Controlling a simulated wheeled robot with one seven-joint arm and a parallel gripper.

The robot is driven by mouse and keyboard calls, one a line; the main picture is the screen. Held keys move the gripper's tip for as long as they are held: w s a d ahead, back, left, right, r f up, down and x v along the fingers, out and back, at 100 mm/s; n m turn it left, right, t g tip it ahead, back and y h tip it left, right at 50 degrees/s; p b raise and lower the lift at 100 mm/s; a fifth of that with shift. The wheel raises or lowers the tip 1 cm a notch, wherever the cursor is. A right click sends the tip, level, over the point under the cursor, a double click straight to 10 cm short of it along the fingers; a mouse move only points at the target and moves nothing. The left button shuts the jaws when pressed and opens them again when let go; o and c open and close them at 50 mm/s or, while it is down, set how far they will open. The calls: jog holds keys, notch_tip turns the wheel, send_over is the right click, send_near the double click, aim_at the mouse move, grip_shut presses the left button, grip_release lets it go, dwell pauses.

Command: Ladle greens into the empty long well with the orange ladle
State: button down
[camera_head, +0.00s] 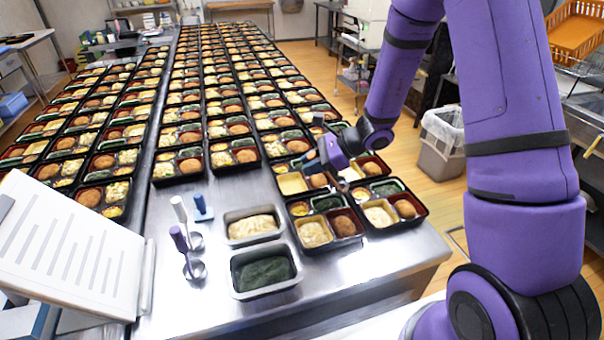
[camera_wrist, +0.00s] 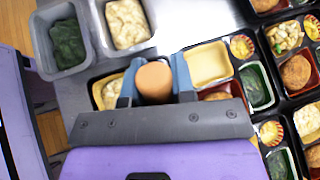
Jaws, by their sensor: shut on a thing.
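My gripper (camera_head: 322,158) is shut on the orange ladle. Its orange handle shows end-on between the fingers in the wrist view (camera_wrist: 154,82). The ladle's bowl is hidden there and I cannot make out what it holds. The greens lie dark green in a steel bin (camera_head: 240,291) at the near edge of the table. The same bin shows at upper left in the wrist view (camera_wrist: 85,65). An empty pale-yellow long well (camera_wrist: 207,64) is in a tray just right of the fingers. It also shows in the head view (camera_head: 292,184), just left of and below my gripper.
A second bin (camera_head: 229,240) of pale food stands behind the greens. A white-handled ladle (camera_head: 179,208) and a purple-handled ladle (camera_head: 179,240) are at left. Rows of filled black trays (camera_head: 240,165) cover the table's far part. A tilted white sheet (camera_head: 75,250) stands at near left.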

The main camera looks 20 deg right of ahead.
jog(key=d+r+m+t+y, duration=0.1)
jog(key=d+r+y, duration=0.5)
jog(key=d+r, duration=0.1)
jog(key=shift+r+y, duration=0.2)
jog(key=shift+y, duration=0.1)
dwell(0.5)
